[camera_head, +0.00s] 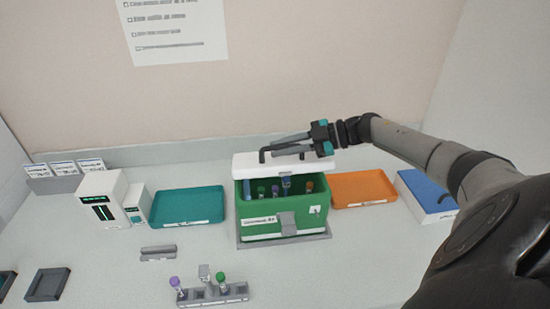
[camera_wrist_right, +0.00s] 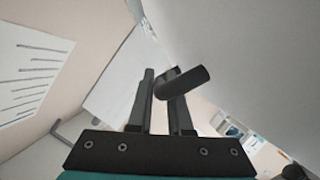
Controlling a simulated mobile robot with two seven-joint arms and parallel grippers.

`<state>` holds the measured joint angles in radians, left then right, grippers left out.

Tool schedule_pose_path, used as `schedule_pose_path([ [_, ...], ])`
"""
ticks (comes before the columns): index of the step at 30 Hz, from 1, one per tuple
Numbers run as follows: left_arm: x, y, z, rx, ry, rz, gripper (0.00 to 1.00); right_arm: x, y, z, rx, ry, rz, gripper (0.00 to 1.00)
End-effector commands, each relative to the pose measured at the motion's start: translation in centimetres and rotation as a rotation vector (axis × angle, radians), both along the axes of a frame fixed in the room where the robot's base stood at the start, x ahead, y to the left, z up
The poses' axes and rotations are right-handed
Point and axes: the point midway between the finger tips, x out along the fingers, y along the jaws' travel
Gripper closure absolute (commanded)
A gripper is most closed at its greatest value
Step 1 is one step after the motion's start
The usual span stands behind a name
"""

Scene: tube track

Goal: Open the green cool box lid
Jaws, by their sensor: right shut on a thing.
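The green cool box (camera_head: 268,222) stands on the bench in the middle of the head view, with a grey latch on its front. Its white lid (camera_head: 250,166) is raised at the back, and several capped tubes (camera_head: 275,190) show inside. My right gripper (camera_head: 290,144) is at the lid's top and is shut on the dark lid handle (camera_head: 263,156). In the right wrist view the handle (camera_wrist_right: 184,82) shows as a dark rounded bar at the fingers (camera_wrist_right: 162,100). My left gripper is not in view.
A teal tray (camera_head: 188,204) lies left of the box; an orange tray (camera_head: 362,187) and a blue-topped box (camera_head: 425,189) are on the right. A grey rack (camera_head: 213,295) with tubes stands in front. White devices (camera_head: 104,198) stand farther left.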

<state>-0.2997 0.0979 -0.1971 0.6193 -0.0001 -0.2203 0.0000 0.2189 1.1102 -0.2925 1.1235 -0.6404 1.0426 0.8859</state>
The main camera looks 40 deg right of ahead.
Motion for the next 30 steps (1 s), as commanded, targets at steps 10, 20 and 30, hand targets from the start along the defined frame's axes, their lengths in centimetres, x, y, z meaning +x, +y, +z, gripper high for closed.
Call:
schedule_pose_path([
  [10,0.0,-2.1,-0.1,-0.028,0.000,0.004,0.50,0.7,-0.5,1.2,0.068,0.112,-0.003,1.00],
  [20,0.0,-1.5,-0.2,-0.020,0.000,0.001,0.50,0.7,-0.7,1.2,0.080,0.141,-0.006,1.00],
  [30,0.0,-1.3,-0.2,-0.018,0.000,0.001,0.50,0.7,-0.7,1.2,0.079,0.142,-0.006,0.73],
])
